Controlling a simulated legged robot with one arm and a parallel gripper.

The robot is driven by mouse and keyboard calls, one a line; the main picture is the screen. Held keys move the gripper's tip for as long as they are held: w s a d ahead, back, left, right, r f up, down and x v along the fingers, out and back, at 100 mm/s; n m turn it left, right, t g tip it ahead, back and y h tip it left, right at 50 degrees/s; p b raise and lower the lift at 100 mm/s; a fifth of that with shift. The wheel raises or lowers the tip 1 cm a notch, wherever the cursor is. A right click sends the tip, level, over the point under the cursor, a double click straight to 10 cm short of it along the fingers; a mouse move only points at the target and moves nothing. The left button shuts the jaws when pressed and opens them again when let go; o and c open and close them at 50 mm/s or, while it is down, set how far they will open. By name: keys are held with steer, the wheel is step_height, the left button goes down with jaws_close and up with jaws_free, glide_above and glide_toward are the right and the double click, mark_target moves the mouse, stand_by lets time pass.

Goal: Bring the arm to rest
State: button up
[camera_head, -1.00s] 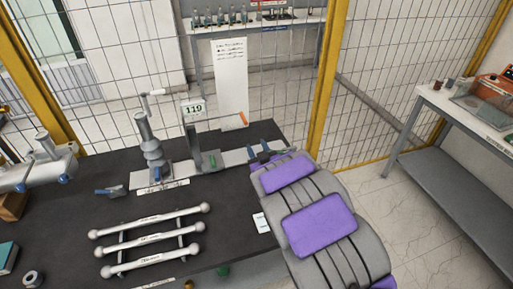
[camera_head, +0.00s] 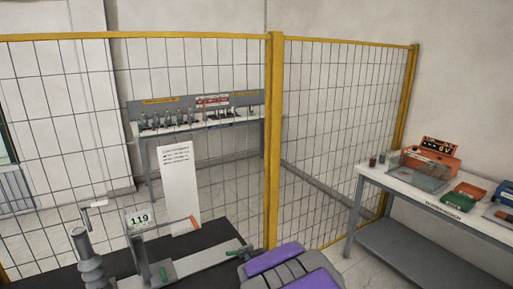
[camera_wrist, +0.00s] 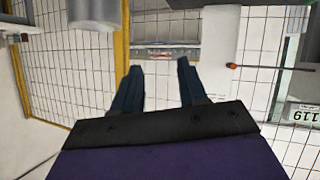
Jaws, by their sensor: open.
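My gripper (camera_wrist: 160,85) shows in the wrist view with its two dark blue fingers spread apart and nothing between them. In the head view my arm's purple and grey links (camera_head: 290,270) rise at the bottom edge, right of centre. My fingertips are hard to make out there. The grey ribbed bushing (camera_head: 92,262) with a crank handle stands on the dark table at the lower left, apart from my arm. The number sign 119 (camera_head: 140,219) is beside it and also shows at the right of the wrist view (camera_wrist: 303,114).
A yellow-framed mesh fence (camera_head: 274,140) stands just behind the dark table (camera_head: 200,239). A white instruction sheet (camera_head: 179,190) stands at the table's back. A side table (camera_head: 440,205) on the right holds an orange device (camera_head: 430,157). A shelf bench (camera_head: 150,130) stands beyond the fence.

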steer(key=s+d+r+m+g+h, duration=0.25)
steer(key=s+d+g, duration=0.35)
steer(key=s+d, duration=0.75)
steer(key=s+r+m+g, duration=0.2)
steer(key=s+g, duration=0.6)
steer(key=s, duration=2.4)
steer(key=shift+d+r, duration=0.35)
steer(key=shift+d, duration=0.1)
steer(key=shift+w, duration=0.1)
